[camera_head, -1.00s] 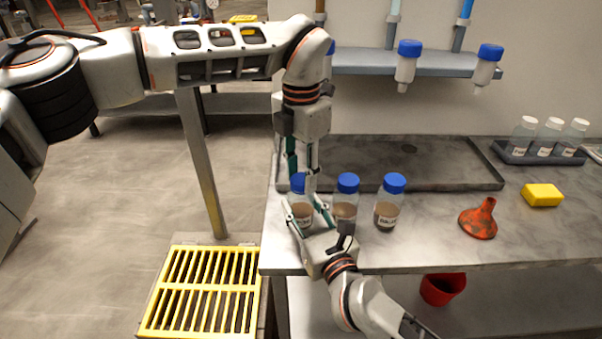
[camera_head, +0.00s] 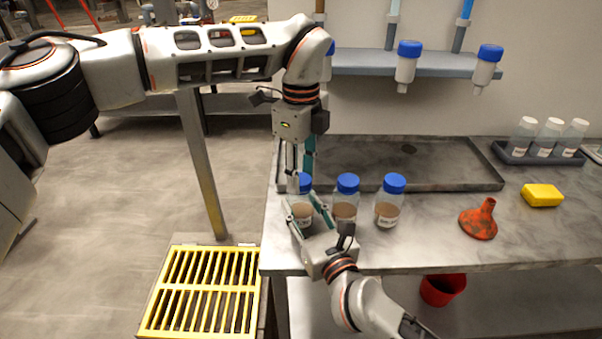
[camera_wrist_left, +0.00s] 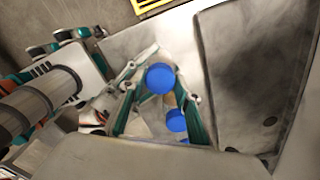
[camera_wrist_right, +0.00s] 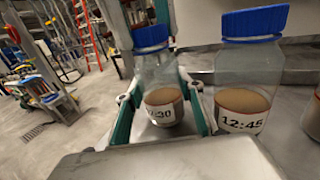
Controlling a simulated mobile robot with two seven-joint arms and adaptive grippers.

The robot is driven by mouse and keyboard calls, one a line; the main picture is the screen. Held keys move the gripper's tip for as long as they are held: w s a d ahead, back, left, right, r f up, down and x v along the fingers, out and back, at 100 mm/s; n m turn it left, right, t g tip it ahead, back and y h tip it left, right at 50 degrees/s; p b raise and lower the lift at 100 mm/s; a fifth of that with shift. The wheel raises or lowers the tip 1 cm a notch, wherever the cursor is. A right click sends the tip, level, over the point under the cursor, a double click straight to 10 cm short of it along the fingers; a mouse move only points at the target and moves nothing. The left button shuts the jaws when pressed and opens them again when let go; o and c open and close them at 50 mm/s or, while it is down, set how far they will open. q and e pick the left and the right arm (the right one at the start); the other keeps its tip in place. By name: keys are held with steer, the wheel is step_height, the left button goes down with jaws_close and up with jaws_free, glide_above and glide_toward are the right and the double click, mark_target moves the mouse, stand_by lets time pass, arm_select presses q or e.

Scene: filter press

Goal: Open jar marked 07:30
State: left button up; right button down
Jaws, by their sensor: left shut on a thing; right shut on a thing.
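The jar with brown contents (camera_head: 303,213) stands at the left end of the row on the bench. Its label, partly covered, reads ":30" in the right wrist view (camera_wrist_right: 164,108). Its blue cap (camera_head: 306,181) sits on top. My left gripper (camera_head: 299,184) points down from above and is shut on the cap, which also shows between its fingers in the left wrist view (camera_wrist_left: 160,79). My right gripper (camera_head: 304,205) comes from the front and is shut around the jar's body. Whether the cap is loosened cannot be told.
A jar marked 12:45 (camera_wrist_right: 240,105) stands close to the right, with another blue-capped jar (camera_head: 387,208) beyond it. A grey tray (camera_head: 450,178) lies behind. An orange funnel (camera_head: 478,222), yellow sponge (camera_head: 542,195) and bottle rack (camera_head: 515,157) are farther right.

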mark_target(301, 178)
arm_select(q)
steer(key=n, duration=0.6)
steer(key=shift+r, duration=0.15)
stand_by(0.4)
steer(key=shift+r, duration=0.95)
steer(key=shift+r, duration=0.1)
steer(key=shift+r, duration=1.95)
arm_select(e)
steer(key=c, duration=1.2)
jaws_free()
steer(key=shift+c, duration=0.2)
